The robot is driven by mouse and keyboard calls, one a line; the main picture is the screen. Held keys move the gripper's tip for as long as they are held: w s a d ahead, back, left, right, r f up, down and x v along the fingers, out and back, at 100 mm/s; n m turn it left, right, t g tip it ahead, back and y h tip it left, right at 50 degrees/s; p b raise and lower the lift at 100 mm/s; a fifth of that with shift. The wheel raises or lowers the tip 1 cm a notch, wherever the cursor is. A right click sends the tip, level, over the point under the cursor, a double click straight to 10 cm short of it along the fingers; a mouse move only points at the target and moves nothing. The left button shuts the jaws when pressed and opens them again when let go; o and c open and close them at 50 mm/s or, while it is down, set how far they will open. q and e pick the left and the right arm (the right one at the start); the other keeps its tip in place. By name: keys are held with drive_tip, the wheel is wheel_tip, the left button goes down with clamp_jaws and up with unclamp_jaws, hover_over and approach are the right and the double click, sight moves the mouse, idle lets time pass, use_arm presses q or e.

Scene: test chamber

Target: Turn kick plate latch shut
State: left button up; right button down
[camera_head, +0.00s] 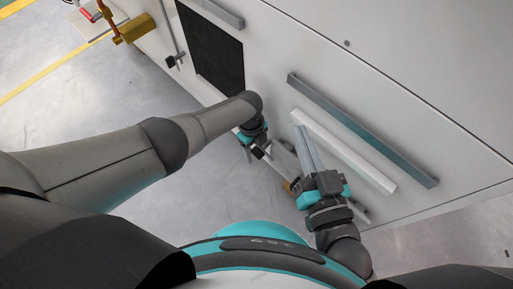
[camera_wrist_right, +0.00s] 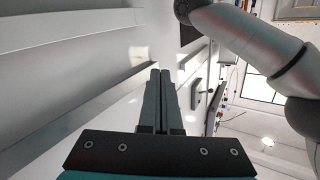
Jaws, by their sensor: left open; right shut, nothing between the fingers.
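A pale cabinet front (camera_head: 290,65) fills the upper right of the head view. A light strip (camera_head: 361,213) runs low along it, partly hidden behind my right gripper; I cannot tell whether it is the kick plate. No latch can be made out for certain. My right gripper (camera_head: 302,136) is shut and empty, its fingers pointing along the cabinet near a white bar. Its closed fingers also show in the right wrist view (camera_wrist_right: 160,76). My left gripper (camera_head: 257,152) is open, low beside the cabinet, its fingertips partly hard to see.
A grey bar handle (camera_head: 365,131) and a white bar (camera_head: 346,151) stick out from the cabinet near my right gripper. A dark panel (camera_head: 212,52) and a brass-coloured fitting (camera_head: 132,29) are further left. Grey floor (camera_head: 120,100) lies open at left.

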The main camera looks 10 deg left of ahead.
use_arm(q)
drive_tip(key=shift+w+d+r, duration=0.1)
drive_tip(key=shift+w+r, duration=0.05)
drive_tip(key=shift+r, duration=0.05)
